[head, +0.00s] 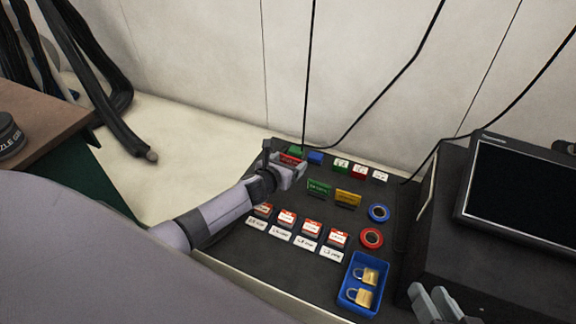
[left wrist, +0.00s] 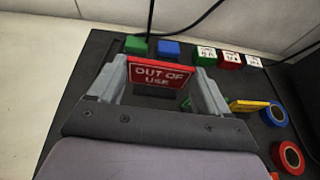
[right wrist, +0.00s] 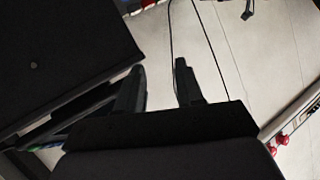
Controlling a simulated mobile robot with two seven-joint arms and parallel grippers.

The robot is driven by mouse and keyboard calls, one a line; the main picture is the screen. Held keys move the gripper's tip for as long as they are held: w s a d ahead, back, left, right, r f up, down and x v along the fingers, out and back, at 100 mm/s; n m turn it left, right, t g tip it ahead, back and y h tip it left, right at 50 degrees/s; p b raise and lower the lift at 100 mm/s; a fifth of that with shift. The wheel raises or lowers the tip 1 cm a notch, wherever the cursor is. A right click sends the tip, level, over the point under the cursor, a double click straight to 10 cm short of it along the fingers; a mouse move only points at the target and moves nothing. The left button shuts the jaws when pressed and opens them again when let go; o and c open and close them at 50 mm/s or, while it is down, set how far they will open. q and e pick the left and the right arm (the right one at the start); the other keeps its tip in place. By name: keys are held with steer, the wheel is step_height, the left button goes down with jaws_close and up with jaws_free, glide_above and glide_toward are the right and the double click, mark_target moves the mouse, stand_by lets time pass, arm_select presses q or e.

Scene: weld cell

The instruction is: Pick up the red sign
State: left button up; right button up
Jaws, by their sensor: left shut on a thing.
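The red sign (left wrist: 158,74) reads "OUT OF USE" and stands between the two fingers of my left gripper (left wrist: 158,90) in the left wrist view. The fingers are shut on its two sides. In the head view my left gripper (head: 287,168) is at the back left of the dark bench top, with the red sign (head: 291,157) partly hidden by the fingers. Whether the sign still touches the bench is not clear. My right gripper (right wrist: 160,88) has its fingers apart with nothing between them; it shows at the bottom right of the head view (head: 436,302).
A green sign (head: 319,187) and a yellow sign (head: 348,198) stand close right of my left gripper. Blue tape (head: 379,212), red tape (head: 371,238), a blue tray (head: 352,279) with brass padlocks and several red-and-white tags are nearby. A monitor (head: 520,190) stands right.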

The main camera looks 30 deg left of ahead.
arm_select(q)
step_height(320, 180, up, 13)
steer(key=p, duration=0.7)
steer(key=shift+p, duration=0.4)
arm_select(e)
steer(key=s+d+h, duration=0.2)
steer(key=d+h, duration=0.1)
steer(key=d, duration=0.3)
steer(key=shift+s+d+r+n+g+h, duration=0.2)
steer(key=shift+d+r+n+g+h, duration=0.1)
steer(key=shift+r+g, duration=0.1)
